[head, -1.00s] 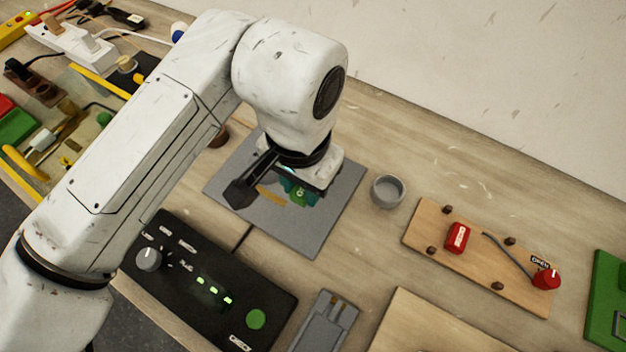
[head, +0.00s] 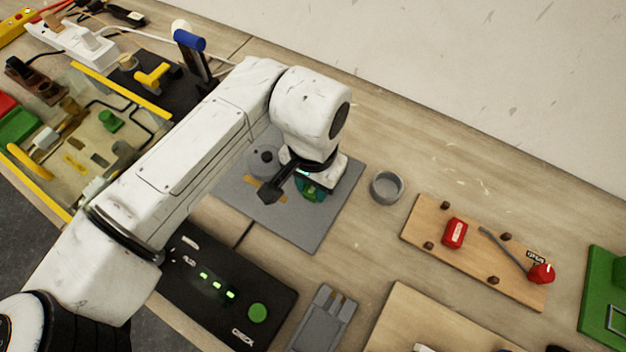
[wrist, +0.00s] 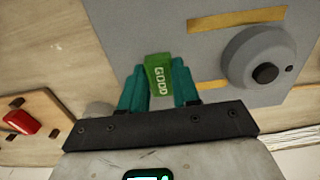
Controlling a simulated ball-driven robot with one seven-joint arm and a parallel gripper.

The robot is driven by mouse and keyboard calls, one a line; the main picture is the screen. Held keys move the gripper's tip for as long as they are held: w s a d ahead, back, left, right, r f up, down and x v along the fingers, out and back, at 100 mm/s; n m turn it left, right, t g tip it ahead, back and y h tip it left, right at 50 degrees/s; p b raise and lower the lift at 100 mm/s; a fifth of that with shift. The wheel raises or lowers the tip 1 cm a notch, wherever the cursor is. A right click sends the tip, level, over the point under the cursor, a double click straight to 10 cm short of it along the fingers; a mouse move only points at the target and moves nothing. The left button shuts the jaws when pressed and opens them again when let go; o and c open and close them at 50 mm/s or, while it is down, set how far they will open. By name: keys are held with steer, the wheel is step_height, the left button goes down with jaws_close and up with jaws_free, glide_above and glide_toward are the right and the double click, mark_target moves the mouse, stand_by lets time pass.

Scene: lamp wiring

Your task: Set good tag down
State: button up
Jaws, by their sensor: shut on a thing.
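The good tag (wrist: 160,76) is a small green block with the word GOOD on it. In the wrist view it sits between the two teal fingers of my gripper (wrist: 160,86), which is shut on it. In the head view my gripper (head: 312,190) is over the right part of the grey mat (head: 305,228), and the tag is mostly hidden under it. I cannot tell whether the tag touches the mat.
A round grey knobbed thing (head: 263,160) stands on the mat, left of my gripper. A grey cup (head: 387,187) is just right of the mat. A wooden board (head: 470,265) with red parts lies further right. A black panel (head: 225,275) with green lights lies in front.

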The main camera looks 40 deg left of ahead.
mark_target(312, 189)
steer(key=shift+f, duration=0.1)
steer(key=o, duration=1)
step_height(312, 189, up, 12)
steer(key=shift+r+b, duration=0.2)
steer(key=shift+b, duration=0.35)
steer(key=shift+f, duration=0.1)
